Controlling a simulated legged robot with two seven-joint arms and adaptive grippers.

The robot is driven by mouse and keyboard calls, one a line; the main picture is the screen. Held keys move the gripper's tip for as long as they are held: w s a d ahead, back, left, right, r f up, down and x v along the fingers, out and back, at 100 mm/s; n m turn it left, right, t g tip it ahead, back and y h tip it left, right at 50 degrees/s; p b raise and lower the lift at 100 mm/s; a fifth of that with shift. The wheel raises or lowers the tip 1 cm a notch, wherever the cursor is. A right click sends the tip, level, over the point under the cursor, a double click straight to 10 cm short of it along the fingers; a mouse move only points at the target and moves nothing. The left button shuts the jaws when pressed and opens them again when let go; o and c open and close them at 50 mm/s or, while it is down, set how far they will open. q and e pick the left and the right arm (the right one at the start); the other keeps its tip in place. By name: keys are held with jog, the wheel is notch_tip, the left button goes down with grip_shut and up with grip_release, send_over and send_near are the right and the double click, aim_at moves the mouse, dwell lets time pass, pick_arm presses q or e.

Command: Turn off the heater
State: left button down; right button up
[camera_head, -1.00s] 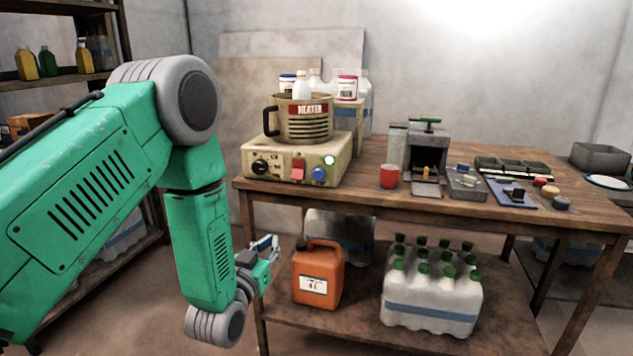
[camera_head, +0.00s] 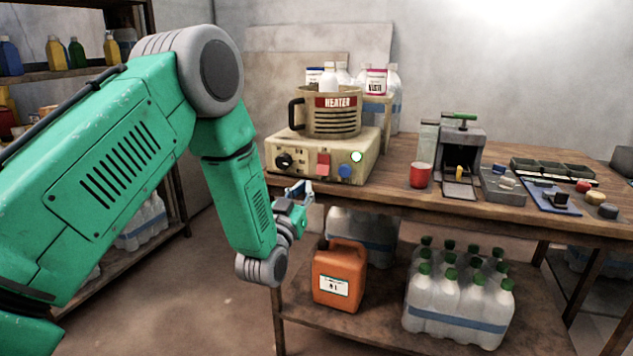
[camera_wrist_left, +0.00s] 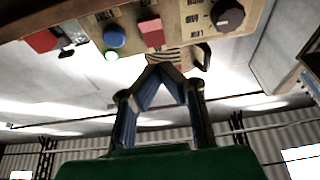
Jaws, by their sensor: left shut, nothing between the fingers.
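The heater is a beige control box (camera_head: 308,161) on the table's left end, with a pot labelled HEATER (camera_head: 337,112) on top. Its front has a black knob (camera_head: 284,160), a red switch (camera_head: 323,163), a blue button (camera_head: 344,171) and a lit green-white lamp (camera_head: 356,156). My left gripper (camera_head: 300,188) is shut and empty, just in front of and below the box, apart from it. In the left wrist view, upside down, the blue button (camera_wrist_left: 114,37), red switch (camera_wrist_left: 151,31) and black knob (camera_wrist_left: 227,14) lie beyond the shut fingers (camera_wrist_left: 158,72). My right gripper is not in view.
A red cup (camera_head: 420,174), a grey press-like device (camera_head: 461,150) and small trays stand right of the heater on the wooden table. An orange canister (camera_head: 339,275) and bottled water (camera_head: 458,305) sit on the lower shelf. The table's front edge (camera_head: 400,207) is near my gripper.

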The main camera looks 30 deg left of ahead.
aim_at(320, 172)
pick_arm(q)
jog(key=w, duration=0.2)
jog(key=w+b, duration=0.1)
jog(key=w, duration=0.2)
jog(key=w+a+b, duration=0.1)
jog(key=w, duration=0.1)
jog(key=shift+w+f, duration=0.2)
jog(key=shift+w, duration=0.05)
jog(key=shift+w+a, duration=0.1)
jog(key=shift+w, duration=0.05)
jog(key=shift+a, duration=0.2)
jog(key=shift+f, duration=0.1)
